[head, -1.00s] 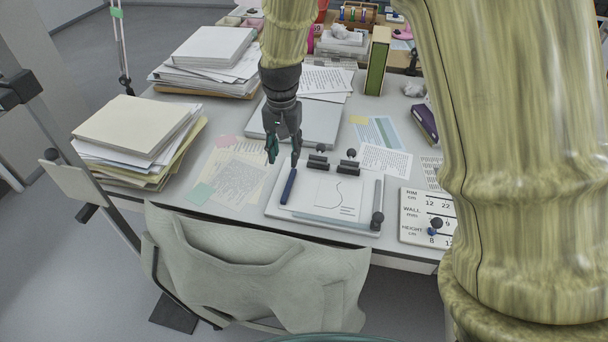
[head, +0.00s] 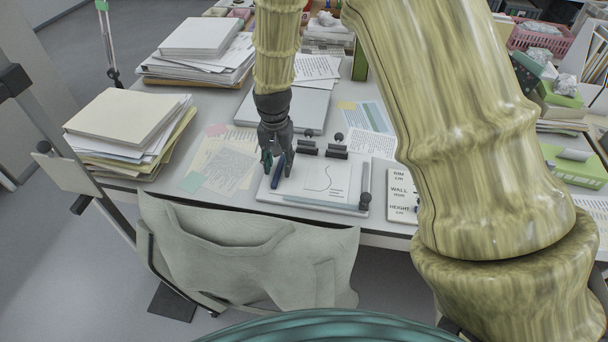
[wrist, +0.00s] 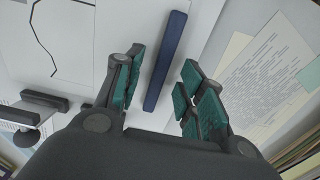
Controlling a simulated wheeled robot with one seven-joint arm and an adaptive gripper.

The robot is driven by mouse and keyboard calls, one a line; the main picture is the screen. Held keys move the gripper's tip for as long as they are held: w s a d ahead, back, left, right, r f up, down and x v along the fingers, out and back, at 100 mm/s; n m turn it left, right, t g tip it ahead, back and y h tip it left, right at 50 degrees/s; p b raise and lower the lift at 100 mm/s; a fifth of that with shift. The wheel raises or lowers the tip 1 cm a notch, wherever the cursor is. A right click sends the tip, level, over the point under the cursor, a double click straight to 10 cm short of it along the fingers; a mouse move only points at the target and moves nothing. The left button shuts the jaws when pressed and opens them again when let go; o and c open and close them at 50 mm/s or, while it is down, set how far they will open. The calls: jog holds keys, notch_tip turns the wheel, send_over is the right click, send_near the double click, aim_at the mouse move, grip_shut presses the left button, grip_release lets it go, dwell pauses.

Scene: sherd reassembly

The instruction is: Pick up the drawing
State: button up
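The drawing (head: 325,180) is a white sheet with a thin dark curve and a few short lines, lying on a pale board (head: 297,203) at the table's front edge. Part of it shows at the upper left of the wrist view (wrist: 85,45). A dark blue bar (head: 278,174) lies along the sheet's left side. My gripper (head: 276,168) points down over this bar. In the wrist view my gripper (wrist: 160,88) is open, with the blue bar (wrist: 166,60) between its green-padded fingers in the picture. Finger contact with the bar cannot be told.
A grey bar (head: 365,186) lies at the drawing's right; black clips (head: 336,152) stand behind it. Printed sheets (head: 222,165) lie left, a measurement card (head: 402,205) right. Paper stacks (head: 125,128) stand at left. A chair with a draped grey cloth (head: 250,255) is in front.

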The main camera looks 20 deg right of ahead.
jog(key=shift+f, duration=0.5)
jog(key=shift+s+r, duration=0.1)
jog(key=c, duration=0.5)
grip_shut()
